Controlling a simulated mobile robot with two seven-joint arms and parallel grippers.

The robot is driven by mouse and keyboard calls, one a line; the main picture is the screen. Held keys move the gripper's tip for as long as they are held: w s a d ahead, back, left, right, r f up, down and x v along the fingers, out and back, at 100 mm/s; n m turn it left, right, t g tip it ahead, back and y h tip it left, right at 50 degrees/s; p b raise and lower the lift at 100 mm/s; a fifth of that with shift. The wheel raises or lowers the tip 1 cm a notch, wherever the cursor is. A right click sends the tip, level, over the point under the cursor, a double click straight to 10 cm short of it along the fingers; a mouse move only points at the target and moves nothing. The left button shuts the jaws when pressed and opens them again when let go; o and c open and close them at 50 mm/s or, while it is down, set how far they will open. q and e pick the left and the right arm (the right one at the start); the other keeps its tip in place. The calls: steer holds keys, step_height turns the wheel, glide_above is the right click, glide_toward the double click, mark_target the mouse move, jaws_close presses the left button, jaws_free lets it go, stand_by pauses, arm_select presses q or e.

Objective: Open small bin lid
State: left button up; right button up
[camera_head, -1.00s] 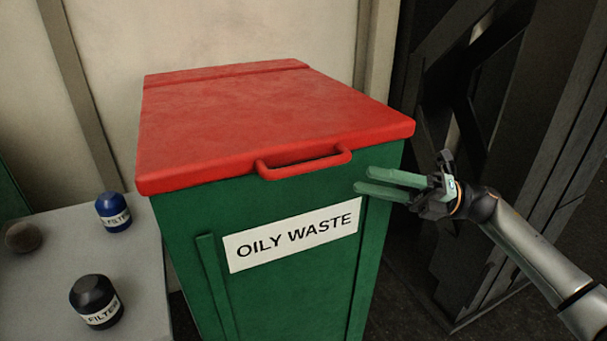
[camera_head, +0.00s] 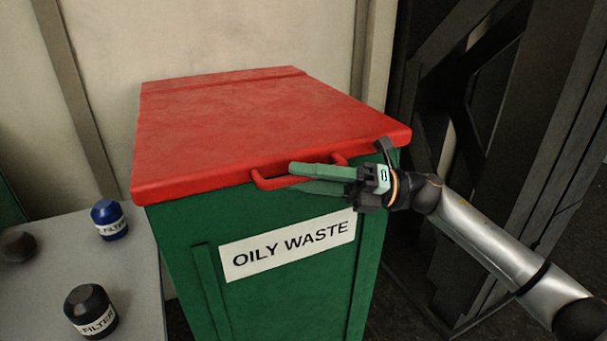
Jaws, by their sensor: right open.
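The green bin (camera_head: 290,290) carries a white label that reads OILY WASTE (camera_head: 288,246). Its red lid (camera_head: 250,125) lies flat and closed on top. A red bar handle (camera_head: 264,183) sticks out from the lid's front edge. My right gripper (camera_head: 291,178) is open, with its green fingers pointing left at the handle. The fingers overlap the handle's middle and hide part of it. I cannot tell whether they touch it. My left gripper is not in view.
A grey table (camera_head: 130,275) stands at the left with a blue filter (camera_head: 109,220), a black filter (camera_head: 91,310) and a dark round object (camera_head: 17,246). A pale wall (camera_head: 240,35) is behind the bin. Dark metal framing (camera_head: 490,150) stands at the right.

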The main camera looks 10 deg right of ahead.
steer(key=shift+a, duration=0.15)
steer(key=shift+c, duration=0.2)
jaws_close()
steer(key=shift+r, duration=0.1)
stand_by(1.1)
